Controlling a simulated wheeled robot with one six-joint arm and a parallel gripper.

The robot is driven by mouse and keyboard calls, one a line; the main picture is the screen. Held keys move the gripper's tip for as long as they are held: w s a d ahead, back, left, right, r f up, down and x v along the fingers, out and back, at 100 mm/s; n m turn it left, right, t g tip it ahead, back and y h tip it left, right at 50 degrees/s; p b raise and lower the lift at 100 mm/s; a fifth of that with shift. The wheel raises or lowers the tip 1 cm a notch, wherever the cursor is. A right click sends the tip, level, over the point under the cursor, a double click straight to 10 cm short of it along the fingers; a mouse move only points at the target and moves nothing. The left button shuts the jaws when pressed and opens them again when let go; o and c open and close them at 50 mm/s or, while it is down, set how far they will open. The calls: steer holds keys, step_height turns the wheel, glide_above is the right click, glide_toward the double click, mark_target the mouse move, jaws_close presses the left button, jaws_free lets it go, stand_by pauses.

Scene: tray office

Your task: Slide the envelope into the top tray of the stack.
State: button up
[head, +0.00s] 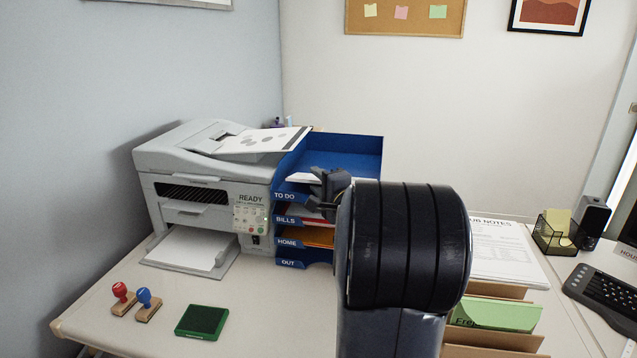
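The stack of blue trays (291,244) stands right of the printer, with labels reading TO DO, BILLS, HOME and OUT from top to bottom. The top tray (345,146) is the TO DO one; its blue back wall rises behind my gripper. My gripper (322,188) is at the front of the top tray, partly hidden by my own arm. A flat white piece (302,178), perhaps the envelope, shows at the tray's mouth, right beside the gripper. I cannot tell whether the fingers hold it. Its right part is hidden.
The grey printer (165,160) stands close on the stack's left, its top sheet (262,140) reaching near the trays. Two stamps (148,310) and a green pad (202,321) lie in front. Right are folders (497,313), printed notes (505,248) and a keyboard (604,296).

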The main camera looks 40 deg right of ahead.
steer(key=shift+s, duration=0.1)
steer(key=s+a, duration=0.1)
steer(key=s, duration=0.9)
steer(key=shift+s+a, duration=0.25)
steer(key=shift+a, duration=0.05)
steer(key=w+r+p, duration=0.1)
steer(key=w+p, duration=0.1)
steer(key=w, duration=0.7)
steer(key=shift+a+r, duration=0.15)
steer(key=shift+r, duration=0.15)
steer(key=shift+w+f, duration=0.1)
